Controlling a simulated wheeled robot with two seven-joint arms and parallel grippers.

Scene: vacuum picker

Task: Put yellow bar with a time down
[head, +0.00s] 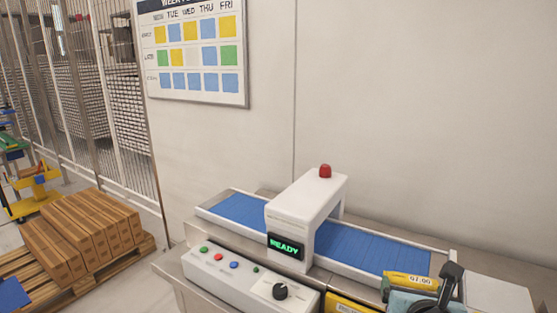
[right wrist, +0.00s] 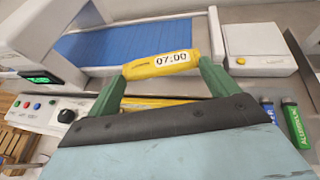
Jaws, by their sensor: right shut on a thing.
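A yellow bar (head: 407,280) printed with "07:00" is in my right gripper (head: 428,288) at the lower right of the head view. In the right wrist view, the yellow bar (right wrist: 160,63) lies crosswise between the two green fingers of my right gripper (right wrist: 162,72), which is shut on it. The bar is in front of the conveyor's near edge in that view; I cannot tell its exact height. A second yellow piece (head: 345,304) lies on the bench below, partly cut off by the frame. My left gripper is not in view.
A blue conveyor (head: 370,248) runs through a white arch reading "READY" (head: 286,247). A control box (head: 245,279) stands in front. The wrist view shows a white box with a yellow button (right wrist: 258,50), and a blue tube (right wrist: 268,108) and green tube (right wrist: 294,122). A weekly chart (head: 193,52) hangs behind.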

